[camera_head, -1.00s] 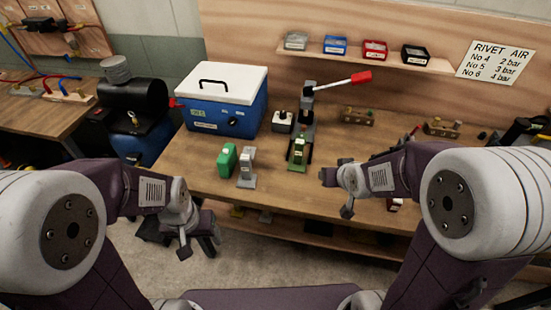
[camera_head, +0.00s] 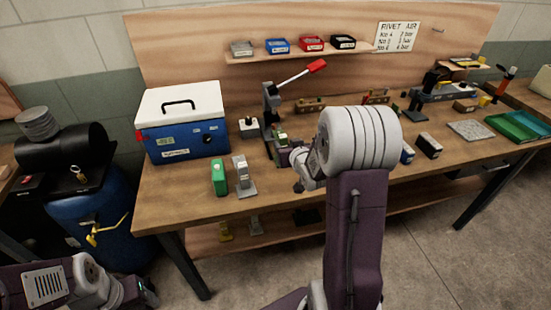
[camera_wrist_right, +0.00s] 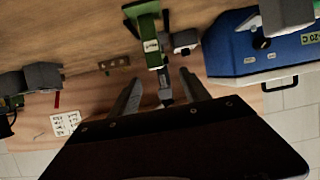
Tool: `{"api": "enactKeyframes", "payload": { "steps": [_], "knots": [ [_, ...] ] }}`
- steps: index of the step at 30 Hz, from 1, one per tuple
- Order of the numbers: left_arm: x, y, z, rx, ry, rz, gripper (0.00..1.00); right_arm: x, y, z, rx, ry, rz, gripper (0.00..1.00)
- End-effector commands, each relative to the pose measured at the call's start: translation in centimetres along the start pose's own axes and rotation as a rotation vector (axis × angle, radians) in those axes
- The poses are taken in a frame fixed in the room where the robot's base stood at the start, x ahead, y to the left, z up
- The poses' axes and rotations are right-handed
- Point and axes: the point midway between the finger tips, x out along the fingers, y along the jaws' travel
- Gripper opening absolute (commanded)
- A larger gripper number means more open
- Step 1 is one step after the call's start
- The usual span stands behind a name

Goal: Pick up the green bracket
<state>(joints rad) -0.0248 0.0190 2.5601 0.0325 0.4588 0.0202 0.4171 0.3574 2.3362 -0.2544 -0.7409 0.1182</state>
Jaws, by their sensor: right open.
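The green bracket (camera_head: 281,138) stands on the workbench at the foot of a lever press (camera_head: 270,105). In the head view its lower part is hidden by my right gripper (camera_head: 289,171). In the right wrist view the green bracket (camera_wrist_right: 148,25) is upright in the picture at the top, with a pale label. My right gripper (camera_wrist_right: 160,78) is open there, its two fingers spread either side of the line to the bracket. No hold on it shows. My left gripper (camera_head: 143,293) is low at the left, its jaws unclear.
A green block (camera_head: 219,177) and a grey stand (camera_head: 242,176) are left of the bracket. A blue cooler (camera_head: 188,138) with a white lid is behind them. A shelf (camera_head: 300,53) holds several small bins. The bench front has free room.

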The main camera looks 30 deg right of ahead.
Motion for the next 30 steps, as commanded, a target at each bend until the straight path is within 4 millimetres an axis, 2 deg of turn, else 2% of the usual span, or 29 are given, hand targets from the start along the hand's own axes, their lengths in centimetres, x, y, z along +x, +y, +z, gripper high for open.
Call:
{"api": "enactKeyframes", "payload": {
  "steps": [3,9,16,24,30],
  "knots": [
    [0.0,0.0,0.0,0.0,0.0,0.0,0.63,0.1,0.2,0.0,0.002,0.0,0.004,0.55],
    [-0.4,0.0,-0.1,0.0,0.0,0.0,0.63,3.0,0.2,0.0,0.002,-0.001,0.003,0.55],
    [-0.6,0.0,-0.1,0.0,0.0,0.0,0.63,4.3,0.3,0.1,0.002,-0.002,0.003,0.55],
    [-1.2,0.0,-0.1,0.0,0.0,0.0,0.63,8.7,0.7,0.5,0.001,-0.002,0.003,0.55],
    [-1.2,0.0,-0.1,0.0,0.0,0.0,0.63,9.1,0.7,0.5,0.001,-0.001,0.003,0.55]
  ]
}}
